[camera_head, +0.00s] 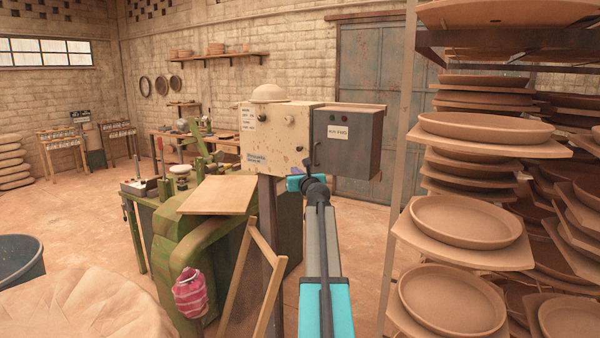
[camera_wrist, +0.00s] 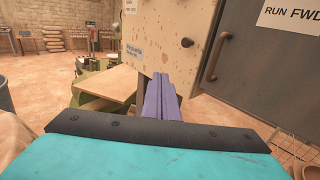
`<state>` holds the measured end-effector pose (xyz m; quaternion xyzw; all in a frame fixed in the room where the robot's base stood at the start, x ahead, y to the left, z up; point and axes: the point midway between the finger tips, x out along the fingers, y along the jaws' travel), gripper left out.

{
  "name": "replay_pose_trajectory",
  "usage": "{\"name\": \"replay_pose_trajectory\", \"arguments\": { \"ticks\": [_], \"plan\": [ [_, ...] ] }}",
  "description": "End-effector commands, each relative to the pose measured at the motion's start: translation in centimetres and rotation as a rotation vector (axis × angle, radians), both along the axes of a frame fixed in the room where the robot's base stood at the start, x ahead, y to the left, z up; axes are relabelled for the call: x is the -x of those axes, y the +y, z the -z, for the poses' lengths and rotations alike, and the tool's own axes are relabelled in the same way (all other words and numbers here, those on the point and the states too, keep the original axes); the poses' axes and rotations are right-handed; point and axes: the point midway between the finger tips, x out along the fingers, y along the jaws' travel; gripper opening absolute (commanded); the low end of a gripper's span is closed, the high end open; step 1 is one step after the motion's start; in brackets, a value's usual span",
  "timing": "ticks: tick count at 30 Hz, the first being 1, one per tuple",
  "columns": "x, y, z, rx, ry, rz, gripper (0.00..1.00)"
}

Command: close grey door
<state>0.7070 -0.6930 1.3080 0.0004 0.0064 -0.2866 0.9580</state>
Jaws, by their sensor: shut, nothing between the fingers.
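The grey door (camera_head: 345,148) is the front of a grey box on the right of a cream, speckled control box (camera_head: 275,138). It carries a white "RUN FWD" label and a handle (camera_head: 317,152) near its left edge. In the wrist view the grey door (camera_wrist: 265,60) fills the upper right, with its brown curved handle (camera_wrist: 217,57) on the left. I cannot tell how far it stands from its frame. My gripper (camera_wrist: 160,82) is shut and empty, its purple fingers left of and below the handle. In the head view my wrist partly hides the gripper below the boxes.
A rack (camera_head: 405,180) of clay plates on boards stands close on the right. A green machine (camera_head: 190,250) with a wooden board (camera_head: 218,195) is at the left. Open floor (camera_head: 60,205) lies farther left.

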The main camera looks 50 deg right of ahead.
Motion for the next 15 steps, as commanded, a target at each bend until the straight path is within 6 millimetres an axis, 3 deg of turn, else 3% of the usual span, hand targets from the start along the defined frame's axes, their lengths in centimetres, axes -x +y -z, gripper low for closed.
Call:
{"name": "replay_pose_trajectory", "arguments": {
  "ticks": [6, 15],
  "plan": [
    [0.4, 1.9, 0.0, 0.0, 0.0, 0.0, 0.0],
    [0.4, 2.4, 0.0, 0.0, 0.0, 0.0, 0.0]
  ]
}}
